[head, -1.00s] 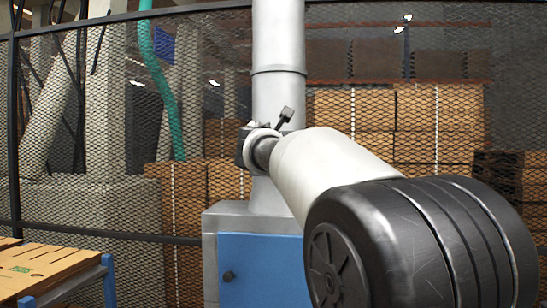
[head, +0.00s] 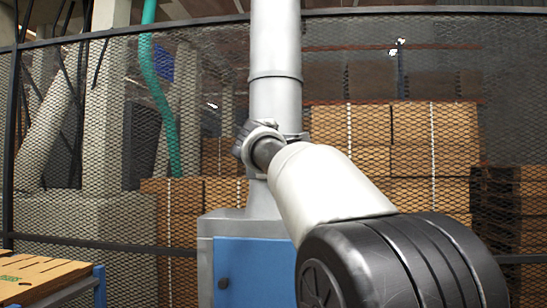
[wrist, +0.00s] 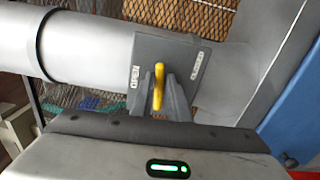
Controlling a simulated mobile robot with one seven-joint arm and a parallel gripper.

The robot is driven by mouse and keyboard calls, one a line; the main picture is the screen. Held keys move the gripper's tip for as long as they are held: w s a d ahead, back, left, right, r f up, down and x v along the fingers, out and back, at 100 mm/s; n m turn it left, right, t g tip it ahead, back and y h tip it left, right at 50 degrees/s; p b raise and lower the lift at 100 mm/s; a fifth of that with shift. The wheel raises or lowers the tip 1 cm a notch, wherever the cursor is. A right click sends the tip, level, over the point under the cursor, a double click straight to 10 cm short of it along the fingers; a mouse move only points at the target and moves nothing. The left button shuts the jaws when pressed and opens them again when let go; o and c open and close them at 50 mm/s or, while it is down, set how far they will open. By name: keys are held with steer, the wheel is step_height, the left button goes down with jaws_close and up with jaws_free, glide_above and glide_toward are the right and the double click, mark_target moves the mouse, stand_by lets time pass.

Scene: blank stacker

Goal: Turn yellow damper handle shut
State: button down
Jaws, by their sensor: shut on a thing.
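The yellow damper handle (wrist: 158,86) is in the middle of the wrist view, in front of a grey square plate (wrist: 178,52) on the pipe (wrist: 85,52). It appears as a narrow yellow bar lying across the pipe's length. The plate has a label reading OPEN at its left edge and a smaller, unreadable label at its right. My gripper (wrist: 160,95) is shut on the handle, one grey finger on each side. In the head view the upright pipe (head: 276,100) shows, but the handle and plate are hidden by my arm.
A grey and blue cabinet (head: 262,268) stands under the pipe. Mesh fencing (head: 100,150) runs behind, with stacked brown boxes (head: 350,130) beyond it. A wooden-topped table (head: 40,275) with a blue frame stands at lower left.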

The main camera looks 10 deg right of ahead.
steer(key=shift+f+m, duration=0.1)
steer(key=shift+m, duration=0.3)
stand_by(2.6)
steer(key=c, duration=1.8)
jaws_free()
steer(key=shift+s+a+b, duration=0.1)
steer(key=shift+b, duration=0.2)
steer(key=b+v, duration=0.3)
steer(key=v, duration=1.4)
steer(key=shift+s+b, duration=0.15)
steer(key=shift+b, duration=0.2)
